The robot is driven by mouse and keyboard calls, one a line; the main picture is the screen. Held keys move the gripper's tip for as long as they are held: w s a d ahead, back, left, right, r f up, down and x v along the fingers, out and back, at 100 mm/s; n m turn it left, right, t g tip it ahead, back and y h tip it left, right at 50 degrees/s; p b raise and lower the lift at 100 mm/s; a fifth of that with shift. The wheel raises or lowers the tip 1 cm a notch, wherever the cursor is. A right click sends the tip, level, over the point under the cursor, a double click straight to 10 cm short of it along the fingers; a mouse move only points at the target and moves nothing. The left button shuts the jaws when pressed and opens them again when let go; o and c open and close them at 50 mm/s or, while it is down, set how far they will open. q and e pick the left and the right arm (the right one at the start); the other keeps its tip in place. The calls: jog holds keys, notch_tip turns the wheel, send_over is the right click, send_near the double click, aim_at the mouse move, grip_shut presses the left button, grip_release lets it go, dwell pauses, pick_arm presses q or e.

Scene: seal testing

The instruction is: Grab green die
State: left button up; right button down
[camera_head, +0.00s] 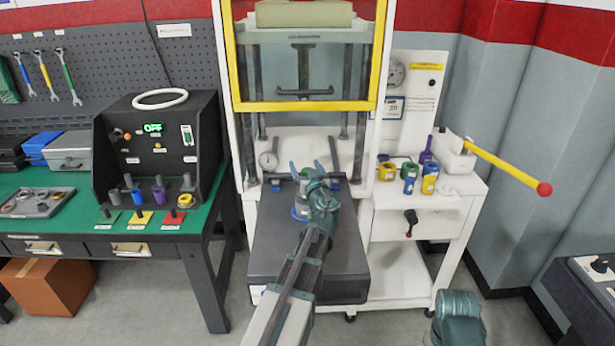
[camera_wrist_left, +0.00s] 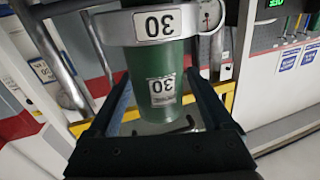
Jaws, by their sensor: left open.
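The green die is a green cylinder labelled 30; in the left wrist view it (camera_wrist_left: 158,68) stands between my left gripper's fingers. A grey ring or clamp (camera_wrist_left: 112,28), also labelled 30, goes around one end of it. My left gripper (camera_wrist_left: 160,82) is open, one finger on each side of the die, and a gap shows at least near the finger bases. In the head view my left gripper (camera_head: 309,172) is at the dark platform of the press, and its fingers and wrist mostly hide the die. My right gripper is not in view; only a teal part of my right arm shows.
The press frame has a yellow-edged guard (camera_head: 305,106) above the gripper. A dark platform (camera_head: 275,250) juts out in front. Coloured cylinders (camera_head: 410,170) and a yellow lever (camera_head: 510,168) are on the white cart at right. A green bench (camera_head: 70,220) with a control box stands at left.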

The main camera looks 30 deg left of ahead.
pick_arm(q)
grip_shut()
dwell(0.5)
jog(key=shift+w, duration=0.1)
